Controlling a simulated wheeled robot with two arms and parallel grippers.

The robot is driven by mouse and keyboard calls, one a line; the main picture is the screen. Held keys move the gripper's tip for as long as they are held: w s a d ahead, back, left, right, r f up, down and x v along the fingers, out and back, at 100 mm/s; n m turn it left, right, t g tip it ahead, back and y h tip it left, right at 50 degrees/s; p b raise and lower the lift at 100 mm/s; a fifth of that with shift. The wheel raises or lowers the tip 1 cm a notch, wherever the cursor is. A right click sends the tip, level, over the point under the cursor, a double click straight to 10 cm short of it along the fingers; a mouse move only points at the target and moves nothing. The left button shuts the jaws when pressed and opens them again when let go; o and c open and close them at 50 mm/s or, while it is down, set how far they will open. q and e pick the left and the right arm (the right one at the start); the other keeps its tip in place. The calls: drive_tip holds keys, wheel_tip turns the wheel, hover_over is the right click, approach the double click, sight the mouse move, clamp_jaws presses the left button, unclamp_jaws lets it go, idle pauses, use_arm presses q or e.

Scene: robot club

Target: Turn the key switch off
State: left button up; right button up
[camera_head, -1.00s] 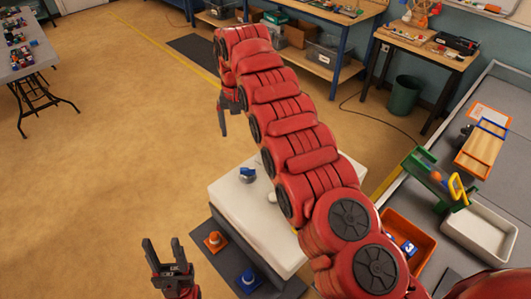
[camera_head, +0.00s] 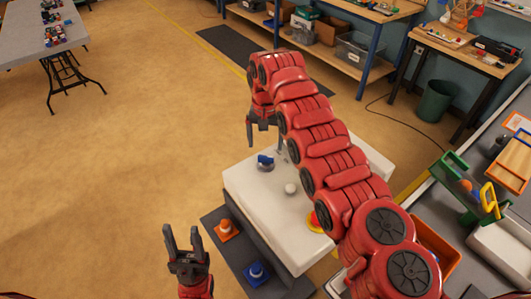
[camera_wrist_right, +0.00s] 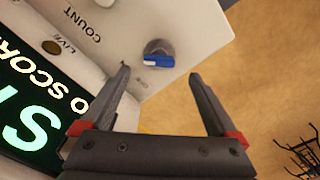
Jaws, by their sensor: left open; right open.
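The key switch (camera_head: 265,162), a round grey base with a blue handle, sits on top of a white box (camera_head: 240,183) near its far left corner. In the right wrist view the key switch (camera_wrist_right: 158,57) shows just beyond my open fingertips, between them in the picture, with its blue handle lying roughly crosswise. Small lettering beside it is too blurred to read surely. My right gripper (camera_head: 264,141) is open and empty, pointing down close above the switch. My left gripper (camera_head: 184,234) is open and empty, low at the front, left of the box.
The box also carries a pale round knob (camera_head: 291,188) and a red button (camera_head: 315,221) on yellow, partly behind my right arm. An orange cone (camera_head: 226,230) and a blue cone (camera_head: 257,272) stand on a dark mat. Open floor lies left.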

sight(266, 156)
wheel_tip(266, 156, down, 5)
drive_tip(key=shift+w+d+r+p, duration=0.1)
drive_tip(key=shift+r+p, duration=0.1)
drive_tip(key=shift+p, duration=0.35)
drive_tip(key=shift+f, duration=0.55)
